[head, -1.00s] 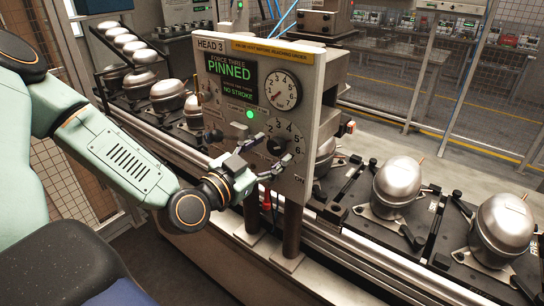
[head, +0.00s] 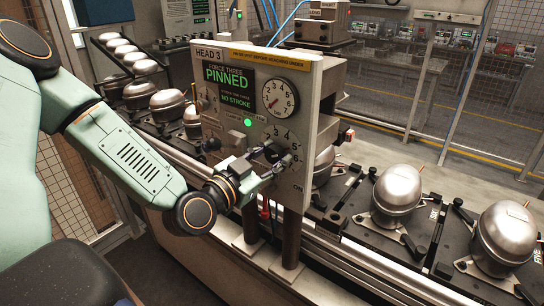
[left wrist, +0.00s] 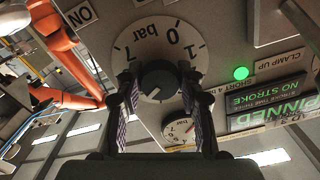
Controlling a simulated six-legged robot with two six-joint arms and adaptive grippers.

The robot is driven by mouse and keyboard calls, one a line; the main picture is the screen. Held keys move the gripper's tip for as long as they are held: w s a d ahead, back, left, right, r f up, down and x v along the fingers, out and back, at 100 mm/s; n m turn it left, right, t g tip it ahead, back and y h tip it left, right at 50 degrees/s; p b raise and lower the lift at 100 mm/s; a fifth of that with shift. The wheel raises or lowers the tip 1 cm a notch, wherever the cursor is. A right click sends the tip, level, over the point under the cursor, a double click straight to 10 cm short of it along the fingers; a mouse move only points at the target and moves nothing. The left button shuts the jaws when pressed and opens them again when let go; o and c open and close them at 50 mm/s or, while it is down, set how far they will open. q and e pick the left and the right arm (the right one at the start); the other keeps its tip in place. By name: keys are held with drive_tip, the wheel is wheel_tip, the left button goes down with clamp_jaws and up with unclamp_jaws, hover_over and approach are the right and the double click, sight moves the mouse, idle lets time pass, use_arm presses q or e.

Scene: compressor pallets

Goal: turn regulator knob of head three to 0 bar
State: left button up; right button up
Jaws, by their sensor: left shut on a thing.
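The Head 3 panel (head: 300,148) stands in the middle of the head view. Its regulator knob (head: 272,154) is dark and round, low on the panel, inside a white numbered dial. My left gripper (head: 270,163) reaches it from the left and is shut on it. In the left wrist view, the fingers grip the knob (left wrist: 157,80) from both sides. The dial (left wrist: 128,50) appears upside down there, with "0 bar" at the top. A pale mark on the knob points to the lower left, away from the 0; the numbers there are hidden. My right gripper is not in view.
The pressure gauge (head: 280,97) is above the knob. A green lamp (head: 248,122) is lit, and the screen (head: 228,87) reads "PINNED" and "NO STROKE". Silver compressors (head: 398,188) stand on dark pallets along the line to the right.

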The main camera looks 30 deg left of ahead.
use_arm(q)
drive_tip(key=shift+f, duration=0.1)
drive_tip(key=c, duration=0.5)
